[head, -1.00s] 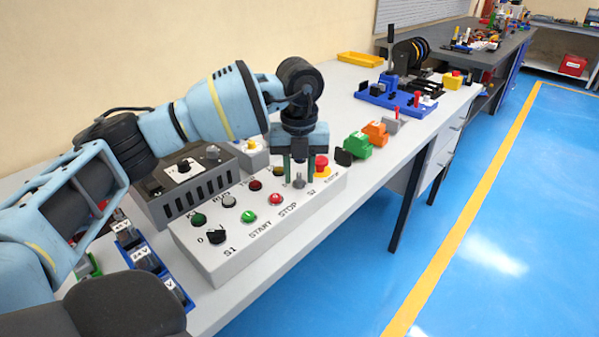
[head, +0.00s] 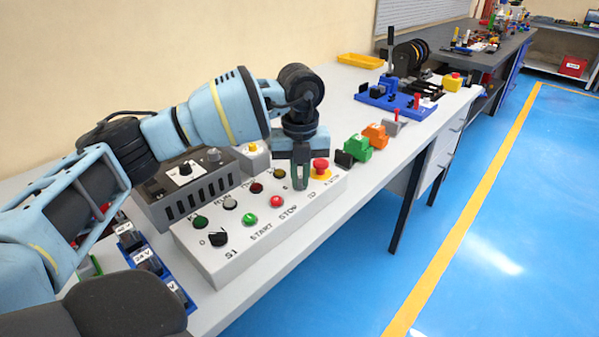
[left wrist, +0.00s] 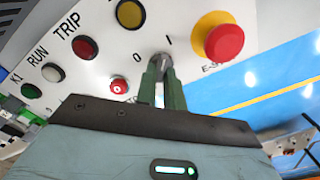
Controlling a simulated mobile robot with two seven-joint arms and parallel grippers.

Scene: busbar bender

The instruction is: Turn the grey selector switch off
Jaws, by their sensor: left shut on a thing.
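The grey selector switch S2 (left wrist: 161,63) sits on the white control panel (head: 215,262) between the printed 0 and 1. In the left wrist view it shows only partly, between my fingertips. My left gripper (head: 300,184) points down at it, and the fingers also show in the left wrist view (left wrist: 162,80). The gripper is shut on the switch. In the head view the fingers hide the switch, and its exact angle is hard to tell. My right gripper is not in view.
The red emergency stop (head: 320,166) is close right of my fingers. The red STOP button (head: 277,201), green START button (head: 249,219) and black S1 knob (head: 217,238) are on the same panel. A grey box (head: 185,190) stands behind. Green (head: 357,147) and orange (head: 376,134) blocks lie beyond.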

